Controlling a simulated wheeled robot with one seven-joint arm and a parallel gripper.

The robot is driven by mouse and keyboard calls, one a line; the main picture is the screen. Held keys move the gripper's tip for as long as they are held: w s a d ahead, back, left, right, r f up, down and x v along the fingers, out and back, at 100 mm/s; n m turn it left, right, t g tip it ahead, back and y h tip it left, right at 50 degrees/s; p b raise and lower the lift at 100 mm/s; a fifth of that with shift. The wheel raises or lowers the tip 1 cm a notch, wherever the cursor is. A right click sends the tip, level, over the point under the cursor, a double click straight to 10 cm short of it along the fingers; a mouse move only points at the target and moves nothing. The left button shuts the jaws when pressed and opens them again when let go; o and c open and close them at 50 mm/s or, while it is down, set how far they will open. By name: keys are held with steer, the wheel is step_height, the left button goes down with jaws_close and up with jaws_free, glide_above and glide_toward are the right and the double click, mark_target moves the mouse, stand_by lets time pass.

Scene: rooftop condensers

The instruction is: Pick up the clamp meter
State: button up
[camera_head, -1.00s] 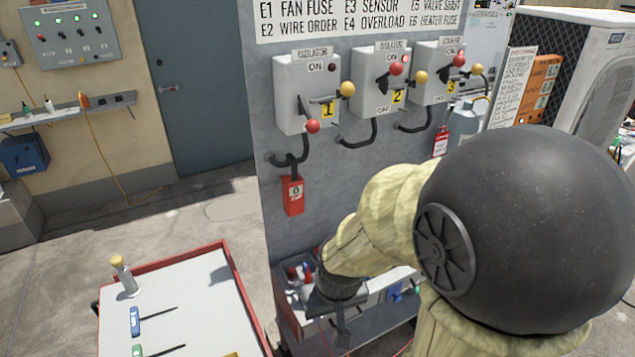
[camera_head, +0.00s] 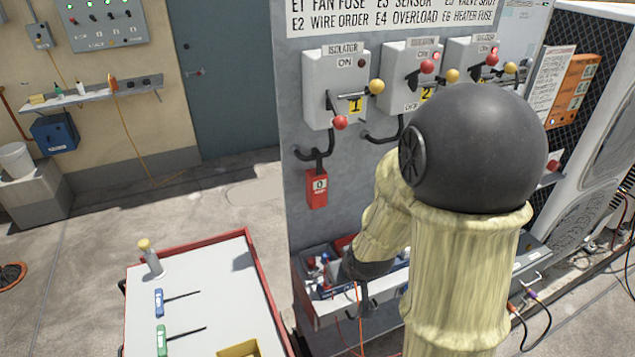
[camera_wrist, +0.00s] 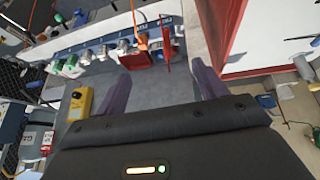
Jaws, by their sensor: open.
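No thing is clearly recognisable as the clamp meter. A small yellow device (camera_wrist: 78,103) with dark details shows left of my fingers in the wrist view; I cannot tell whether it is the clamp meter. My gripper (camera_wrist: 163,88) is open with nothing between its two fingers. In the wrist view, a shelf (camera_wrist: 98,34) holding several small fittings lies beyond the fingertips. In the head view, my arm reaches down beside this shelf (camera_head: 328,308) below the isolator panel, and the arm hides part of it.
A white-topped cart (camera_head: 215,290) with a red rim stands left of my arm. It carries a bottle (camera_head: 150,260), a blue tool (camera_head: 159,302), a green tool (camera_head: 162,340) and a yellow tray (camera_head: 240,349). Isolator switches (camera_head: 333,90) stick out from the panel. Open floor lies behind the cart.

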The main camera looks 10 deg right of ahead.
steer(key=w+n+t+y+p, duration=0.2)
steer(key=w+t+y+p, duration=0.1)
steer(key=w+t+p, duration=0.4)
steer(key=r+t, duration=0.1)
steer(key=r+m+t, duration=0.1)
steer(key=r+t, duration=0.1)
steer(key=w+d+r+t+p, duration=0.1)
steer(key=shift+d+r+t+y, duration=0.1)
steer(key=shift+r+t+y, duration=0.05)
steer(key=shift+t+y, duration=0.2)
steer(key=shift+w, duration=0.1)
steer(key=b, duration=1.2)
glide_toward(319, 194)
steer(key=w+p, duration=0.2)
steer(key=w, duration=0.1)
steer(key=w+a+p, duration=0.1)
steer(key=w, duration=0.2)
steer(key=shift+a+p, duration=0.2)
steer(key=shift+p, duration=0.15)
steer(key=shift+w, duration=0.4)
